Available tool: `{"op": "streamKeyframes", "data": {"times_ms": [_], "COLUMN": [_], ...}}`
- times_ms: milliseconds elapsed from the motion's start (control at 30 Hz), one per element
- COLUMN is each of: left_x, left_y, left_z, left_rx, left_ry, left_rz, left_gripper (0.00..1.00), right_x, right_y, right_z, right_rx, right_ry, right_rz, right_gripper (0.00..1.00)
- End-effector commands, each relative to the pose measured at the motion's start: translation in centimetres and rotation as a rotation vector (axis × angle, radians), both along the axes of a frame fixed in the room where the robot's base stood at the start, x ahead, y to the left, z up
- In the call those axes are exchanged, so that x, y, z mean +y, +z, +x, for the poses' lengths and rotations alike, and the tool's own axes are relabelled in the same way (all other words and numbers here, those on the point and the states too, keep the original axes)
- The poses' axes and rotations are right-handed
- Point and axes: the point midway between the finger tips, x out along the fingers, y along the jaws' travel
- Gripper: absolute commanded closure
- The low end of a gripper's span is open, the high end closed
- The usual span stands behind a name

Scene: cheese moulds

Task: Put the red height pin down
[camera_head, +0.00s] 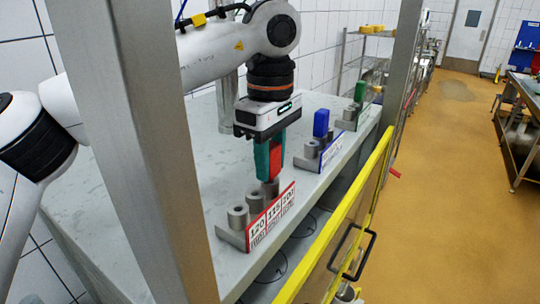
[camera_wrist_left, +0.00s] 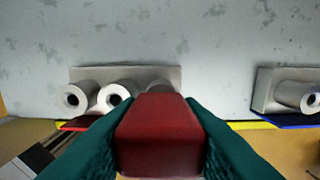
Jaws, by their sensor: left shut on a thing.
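My left gripper (camera_head: 270,158), with teal fingers, is shut on the red height pin (camera_head: 276,160). The pin's red block (camera_wrist_left: 160,137) fills the gap between the fingers in the left wrist view. The pin is upright over the far socket (camera_head: 271,188) of the red-labelled rack (camera_head: 233,237). I cannot tell whether its lower end is in that socket. The near socket (camera_head: 238,217) and middle socket (camera_head: 254,203) are empty; both show open holes in the wrist view. The far socket is mostly hidden behind the pin there. My right gripper is not in view.
A blue pin (camera_head: 321,123) stands in the blue-labelled rack (camera_head: 308,162), and a green pin (camera_head: 360,92) stands in a rack farther back. A grey post (camera_head: 150,150) and a yellow rail (camera_head: 340,210) flank the grey bench (camera_head: 110,215), which has free room left of the racks.

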Motion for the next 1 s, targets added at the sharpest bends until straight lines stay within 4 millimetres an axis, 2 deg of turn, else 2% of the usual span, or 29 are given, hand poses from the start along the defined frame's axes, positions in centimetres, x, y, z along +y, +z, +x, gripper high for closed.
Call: {"op": "streamKeyframes", "data": {"times_ms": [200,233,333,367,667,767,867,1000], "left_x": [0.0,0.0,0.0,0.0,0.0,0.0,-0.1,-0.1], "left_y": [-0.9,-0.8,-0.7,-0.7,-0.4,0.7,1.8,5.0], "left_z": [0.0,0.0,0.0,0.0,0.0,0.0,0.1,0.0], "left_rx": [0.001,0.001,0.001,0.001,0.0,-0.001,-0.003,-0.003], "left_ry": [0.0,0.0,0.0,0.0,0.0,0.001,0.003,0.003], "left_rz": [0.001,0.001,0.001,0.001,0.0,0.0,-0.001,-0.001], "left_gripper": [0.91,0.64,0.48,0.46,0.46,0.46,0.46,0.46], "right_x": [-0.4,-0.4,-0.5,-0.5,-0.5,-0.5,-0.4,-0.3], "right_y": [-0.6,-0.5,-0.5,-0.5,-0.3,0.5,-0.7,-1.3], "right_z": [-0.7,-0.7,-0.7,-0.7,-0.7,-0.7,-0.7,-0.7], "right_rx": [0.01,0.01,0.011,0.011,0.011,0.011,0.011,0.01], "right_ry": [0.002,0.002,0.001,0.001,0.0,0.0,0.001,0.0], "right_rz": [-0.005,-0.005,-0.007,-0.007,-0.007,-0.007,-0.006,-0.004], "right_gripper": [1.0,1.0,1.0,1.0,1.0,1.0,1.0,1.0]}}
